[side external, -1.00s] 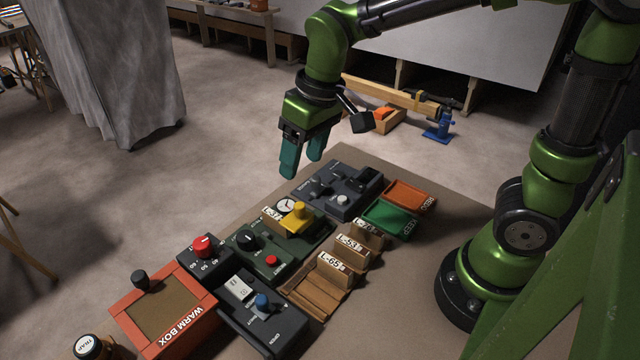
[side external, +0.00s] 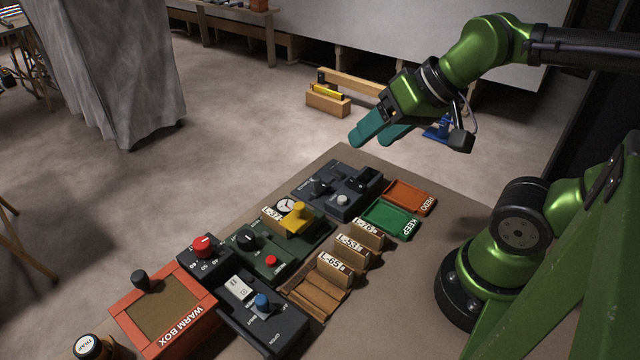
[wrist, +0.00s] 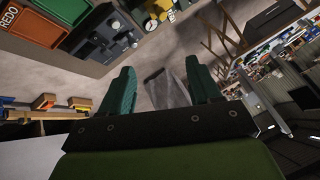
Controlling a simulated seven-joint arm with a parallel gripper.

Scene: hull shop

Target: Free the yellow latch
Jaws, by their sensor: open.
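The yellow latch (side external: 297,217) is a yellow block with a round knob on top. It sits on the dark green device (side external: 262,256), beside a round white dial (side external: 285,205). My gripper (side external: 368,138) is in the air above the far edge of the table, up and to the right of the latch and well apart from it. Its teal fingers point left. In the wrist view my gripper (wrist: 161,85) has its two fingers spread with nothing between them. A small yellow part near the top of the wrist view is too small to identify surely.
A dark grey device (side external: 338,190) stands behind the latch. An orange REDO tray (side external: 410,196) and green KEEP tray (side external: 390,218) lie to its right. Wooden label stands (side external: 322,287) are in front. The blue-knob device (side external: 262,312) and WARM BOX (side external: 165,308) are at near left.

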